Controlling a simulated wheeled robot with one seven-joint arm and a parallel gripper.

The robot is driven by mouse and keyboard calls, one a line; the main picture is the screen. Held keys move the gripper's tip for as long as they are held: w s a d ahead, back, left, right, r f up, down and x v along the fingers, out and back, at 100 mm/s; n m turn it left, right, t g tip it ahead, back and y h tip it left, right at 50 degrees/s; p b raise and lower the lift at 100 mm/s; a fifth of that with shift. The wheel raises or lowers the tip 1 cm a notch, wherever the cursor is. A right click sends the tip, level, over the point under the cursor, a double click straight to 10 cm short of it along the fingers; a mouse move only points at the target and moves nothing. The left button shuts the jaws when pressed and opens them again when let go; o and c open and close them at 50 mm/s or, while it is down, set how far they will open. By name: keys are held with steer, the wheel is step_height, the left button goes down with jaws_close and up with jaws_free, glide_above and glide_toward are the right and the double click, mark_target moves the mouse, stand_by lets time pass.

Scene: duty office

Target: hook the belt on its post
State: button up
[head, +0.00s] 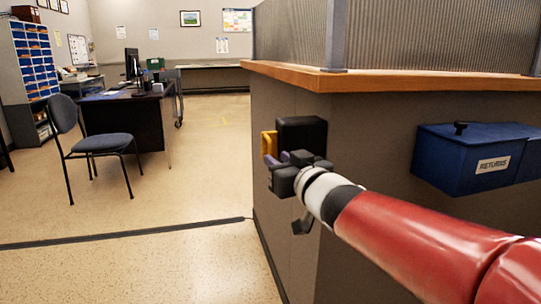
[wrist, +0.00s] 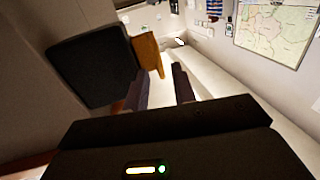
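A black box (head: 300,135) is fixed to the grey counter's near corner, and an orange tab (head: 268,144) sticks out at its left side. I take these for the belt's housing and the belt's end; no stretched belt shows. The black box (wrist: 92,66) and orange tab (wrist: 149,52) also show in the wrist view. My gripper (head: 277,160) is close in front of them. In the wrist view my gripper (wrist: 160,72) has its fingers apart, with the tab's lower part seen between and beyond the tips. I cannot tell whether they touch it. I cannot make out the post.
The grey counter (head: 285,205) with a wooden top stands right beside my arm. A blue returns box (head: 470,158) hangs on its front. Left are a chair (head: 100,145) and a desk (head: 125,110). A dark strip (head: 120,236) crosses the open floor.

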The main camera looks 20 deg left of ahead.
mark_target(271, 154)
steer(key=x, duration=0.5)
steer(key=shift+w+a, duration=0.1)
steer(key=shift+w, duration=0.1)
jaws_close()
